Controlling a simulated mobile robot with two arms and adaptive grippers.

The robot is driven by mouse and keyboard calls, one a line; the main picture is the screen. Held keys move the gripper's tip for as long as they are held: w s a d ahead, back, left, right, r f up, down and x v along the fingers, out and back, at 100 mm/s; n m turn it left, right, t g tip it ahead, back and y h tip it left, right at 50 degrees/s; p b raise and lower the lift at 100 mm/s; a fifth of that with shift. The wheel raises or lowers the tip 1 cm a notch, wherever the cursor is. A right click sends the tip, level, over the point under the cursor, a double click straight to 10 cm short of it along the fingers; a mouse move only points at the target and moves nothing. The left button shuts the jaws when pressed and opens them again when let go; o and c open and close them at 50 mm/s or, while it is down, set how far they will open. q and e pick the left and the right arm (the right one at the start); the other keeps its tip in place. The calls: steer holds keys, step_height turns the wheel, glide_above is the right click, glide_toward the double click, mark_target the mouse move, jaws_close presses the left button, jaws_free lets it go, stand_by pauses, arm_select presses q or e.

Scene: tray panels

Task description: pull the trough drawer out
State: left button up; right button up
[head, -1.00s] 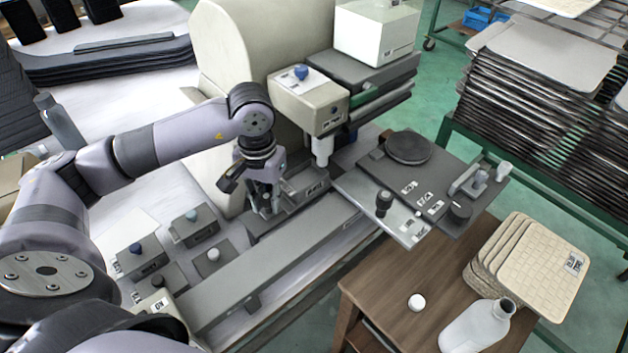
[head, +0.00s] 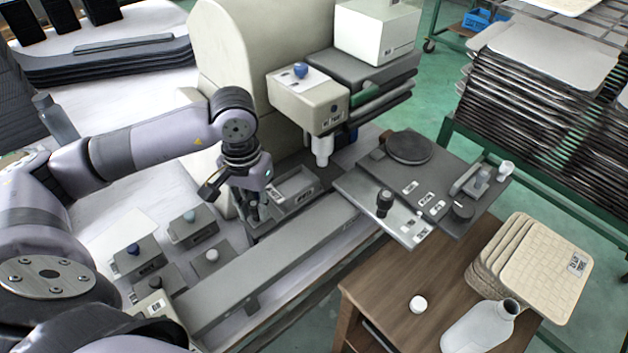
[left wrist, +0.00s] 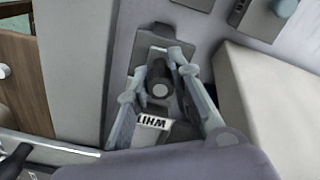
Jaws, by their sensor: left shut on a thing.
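The trough drawer (head: 293,186) is a grey, open-topped box with a small label on its front side. It lies low beside the machine, below and left of the white spout. My left gripper (head: 252,212) points down at the drawer's left end. In the left wrist view its two fingers (left wrist: 160,62) are closed around a dark, round-ended knob (left wrist: 159,90) on a grey plate. A white label (left wrist: 153,122) shows between the fingers. The fingers hide the knob in the head view. My right gripper is not in view.
A long grey rail (head: 270,262) runs in front of the drawer. Small knobbed blocks (head: 193,228) stand to the left. A plate with a dark knob (head: 385,203) lies to the right. The machine's cream body (head: 235,50) rises behind.

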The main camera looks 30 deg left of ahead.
arm_select(q)
steer(key=shift+s+a+b, duration=0.3)
steer(key=shift+s+b, duration=0.05)
steer(key=shift+s, duration=0.3)
steer(key=shift+s+a+b, duration=0.3)
steer(key=shift+s, duration=0.4)
steer(key=shift+s+a+b, duration=0.3)
steer(key=shift+s+b, duration=0.05)
steer(key=shift+s, duration=0.3)
steer(key=o, duration=0.8)
step_height(320, 180, up, 7)
steer(key=p, duration=0.4)
steer(key=shift+d, duration=0.1)
